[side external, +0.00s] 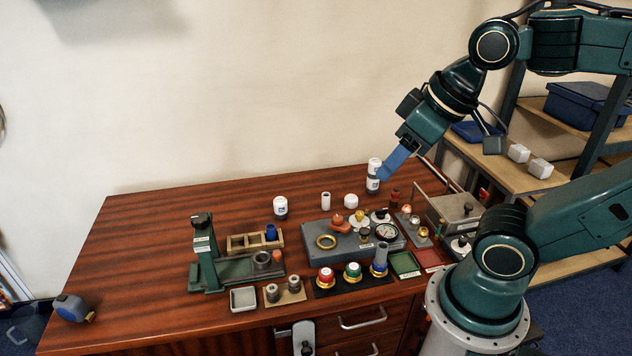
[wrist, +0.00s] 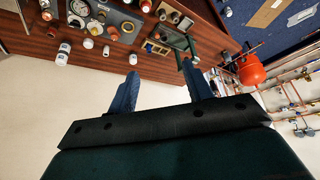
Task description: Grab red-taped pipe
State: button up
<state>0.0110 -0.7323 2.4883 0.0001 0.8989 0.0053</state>
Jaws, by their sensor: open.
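My gripper (side external: 384,174) hangs above the back right part of the wooden bench in the side view, its blue fingers pointing down and to the left. In the wrist view its two fingers (wrist: 160,72) stand wide apart with nothing between them. I cannot surely pick out a red-taped pipe in either view.
White-capped bottles (side external: 374,182) stand close under my gripper. A grey gauge box (side external: 315,237), a green vise-like stand (side external: 205,255), a wooden rack (side external: 240,243) and red, green and blue-topped parts crowd the bench (side external: 130,260). Its left part is mostly clear. An orange tank (wrist: 250,70) shows beside the pipes.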

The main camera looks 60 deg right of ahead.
jog(key=w+d+m+g+h, duration=0.15)
jog(key=w+d+m, duration=0.25)
jog(key=w+d, duration=0.5)
jog(key=w+d+f+m+g, duration=0.1)
jog(key=w+d+f+m, duration=0.25)
jog(key=d, duration=0.25)
jog(key=w+d+f+m+g, duration=0.1)
jog(key=w+d+f+m, duration=0.1)
jog(key=w+d, duration=0.35)
jog(key=m+g+y, duration=0.2)
jog(key=m, duration=0.5)
send_over(395, 197)
jog(key=d, duration=0.1)
notch_tip(395, 197, down, 22)
jog(key=shift+h, duration=0.25)
jog(key=shift+w+f, duration=0.2)
jog(key=shift+f, duration=4)
jog(key=shift+d+f, duration=0.2)
jog(key=shift+f, duration=2.4)
jog(key=c, duration=1.1)
